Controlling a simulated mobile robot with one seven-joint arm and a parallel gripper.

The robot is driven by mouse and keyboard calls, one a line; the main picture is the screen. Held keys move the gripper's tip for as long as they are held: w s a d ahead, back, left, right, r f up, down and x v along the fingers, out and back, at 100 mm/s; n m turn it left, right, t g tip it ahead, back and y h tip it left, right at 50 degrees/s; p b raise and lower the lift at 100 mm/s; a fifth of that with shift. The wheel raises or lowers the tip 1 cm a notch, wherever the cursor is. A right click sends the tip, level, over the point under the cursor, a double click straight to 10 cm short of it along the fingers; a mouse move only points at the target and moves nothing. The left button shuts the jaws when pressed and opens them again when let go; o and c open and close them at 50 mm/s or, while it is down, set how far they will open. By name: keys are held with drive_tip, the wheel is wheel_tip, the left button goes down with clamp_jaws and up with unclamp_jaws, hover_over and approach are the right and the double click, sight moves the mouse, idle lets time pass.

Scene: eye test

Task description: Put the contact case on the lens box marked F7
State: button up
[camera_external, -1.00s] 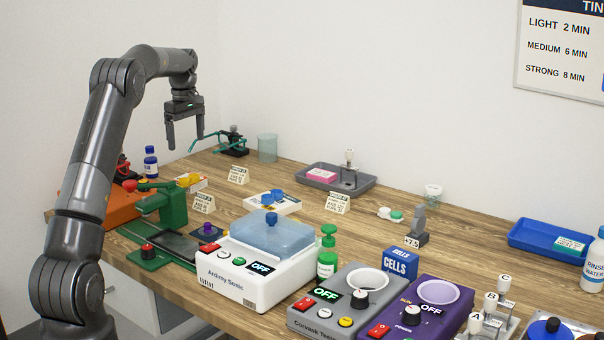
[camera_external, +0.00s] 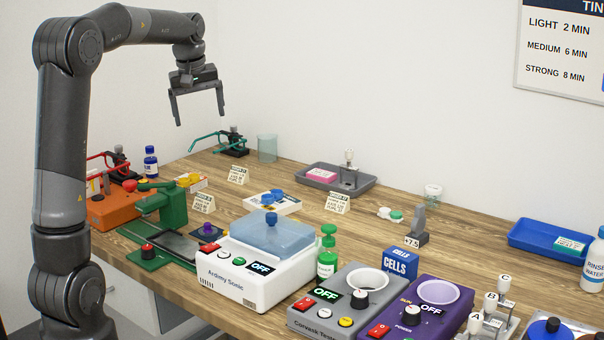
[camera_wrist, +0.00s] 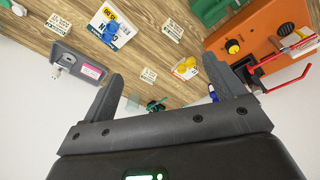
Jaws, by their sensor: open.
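A small white contact case with a green cap (camera_external: 396,215) lies on the table right of centre; part of it shows at the top left corner of the wrist view. A white lens box (camera_external: 284,209) stands mid-table with a blue-capped item (camera_external: 273,196) on top. My gripper (camera_external: 200,119) is open and empty, high above the table's back left, apart from everything.
Tent cards (camera_external: 337,204) stand near the boxes. A grey tray (camera_external: 368,188) holds a pink box (camera_external: 321,175). Machines, including a white ultrasonic cleaner (camera_external: 235,285), crowd the front.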

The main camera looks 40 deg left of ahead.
drive_tip(key=s+d+m+t, duration=0.2)
drive_tip(key=s+d+m, duration=0.4)
drive_tip(key=s+d, duration=0.65)
drive_tip(key=s+d+f+m, duration=0.2)
drive_tip(key=s+f, duration=0.1)
drive_tip(key=s, duration=0.4)
drive_tip(key=s+d+f+m+t, duration=0.1)
drive_tip(key=s+d+f+m, duration=0.1)
drive_tip(key=s, duration=0.5)
drive_tip(key=shift+f+m+h, duration=0.3)
drive_tip(key=shift+f+m, duration=0.1)
drive_tip(key=shift+m, duration=0.2)
drive_tip(key=shift+s+d, duration=0.1)
drive_tip(key=c, duration=0.8)
drive_tip(key=shift+o, duration=0.2)
